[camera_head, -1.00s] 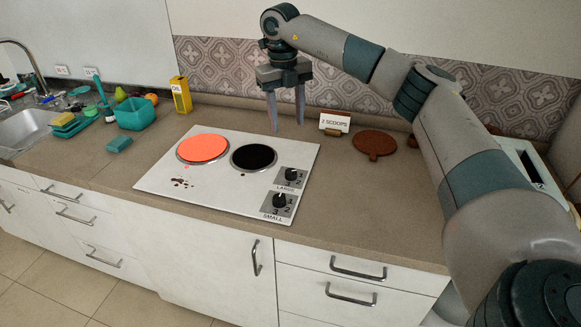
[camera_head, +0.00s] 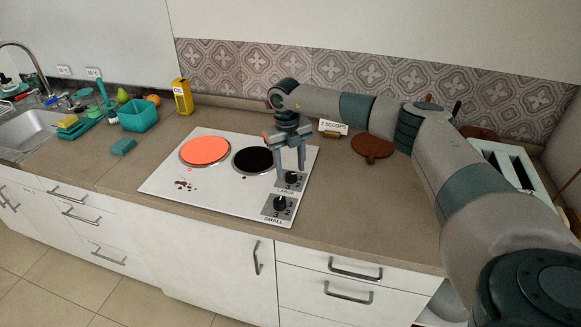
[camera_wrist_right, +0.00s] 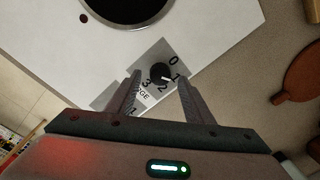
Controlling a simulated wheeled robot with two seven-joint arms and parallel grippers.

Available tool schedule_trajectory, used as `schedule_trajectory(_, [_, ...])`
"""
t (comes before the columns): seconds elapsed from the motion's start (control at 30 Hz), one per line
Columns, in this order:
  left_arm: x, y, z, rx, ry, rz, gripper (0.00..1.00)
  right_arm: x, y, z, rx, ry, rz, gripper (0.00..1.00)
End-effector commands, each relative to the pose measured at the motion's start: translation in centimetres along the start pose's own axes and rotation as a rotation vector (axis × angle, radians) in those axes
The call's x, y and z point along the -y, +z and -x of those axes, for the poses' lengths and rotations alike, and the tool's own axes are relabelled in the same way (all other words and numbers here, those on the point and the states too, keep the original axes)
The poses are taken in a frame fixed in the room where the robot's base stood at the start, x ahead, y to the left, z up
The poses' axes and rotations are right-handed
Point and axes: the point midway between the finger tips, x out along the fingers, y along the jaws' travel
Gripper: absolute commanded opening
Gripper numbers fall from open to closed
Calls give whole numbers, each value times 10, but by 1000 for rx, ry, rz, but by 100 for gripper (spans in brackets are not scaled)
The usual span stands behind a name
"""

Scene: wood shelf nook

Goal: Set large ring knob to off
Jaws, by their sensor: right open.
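The large ring knob (camera_head: 292,178) is a black dial on a grey plate marked LARGE, at the right of the white cooktop (camera_head: 160,184). It also shows in the right wrist view (camera_wrist_right: 160,72), with figures 0 to 3 around it. Its light mark seems to point near 1 and 2, not at 0. The large ring (camera_head: 205,150) glows orange. My right gripper (camera_head: 290,171) is open above the knob, pointing down. In the wrist view its fingers (camera_wrist_right: 160,82) stand either side of the knob; I cannot tell if they touch it. My left gripper is not in view.
The small ring knob (camera_head: 280,204) is just in front, below my right gripper. The dark small ring (camera_head: 252,160) lies to the left. A "2 SCOOPS" sign (camera_head: 333,126) and a brown round board (camera_head: 373,148) are behind and right.

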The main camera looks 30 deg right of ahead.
Motion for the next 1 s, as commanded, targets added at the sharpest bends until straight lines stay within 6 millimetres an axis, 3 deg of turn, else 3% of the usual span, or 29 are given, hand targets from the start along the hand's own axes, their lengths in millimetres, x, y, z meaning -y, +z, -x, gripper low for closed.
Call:
schedule_trajectory(0.2, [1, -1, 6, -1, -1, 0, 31, 0, 0, -16, 0, 1, 0, 47])
schedule_trajectory(0.53, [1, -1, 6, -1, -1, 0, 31, 0, 0, -19, 1, 1, -1, 47])
schedule_trajectory(0.57, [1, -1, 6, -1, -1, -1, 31, 0, 0, -19, 1, 1, -1, 45])
schedule_trajectory(0.73, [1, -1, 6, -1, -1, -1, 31, 0, 0, -19, 1, 1, -1, 6])
schedule_trajectory(1.0, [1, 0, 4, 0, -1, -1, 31, 0, 0, -20, 2, 0, 9, 6])
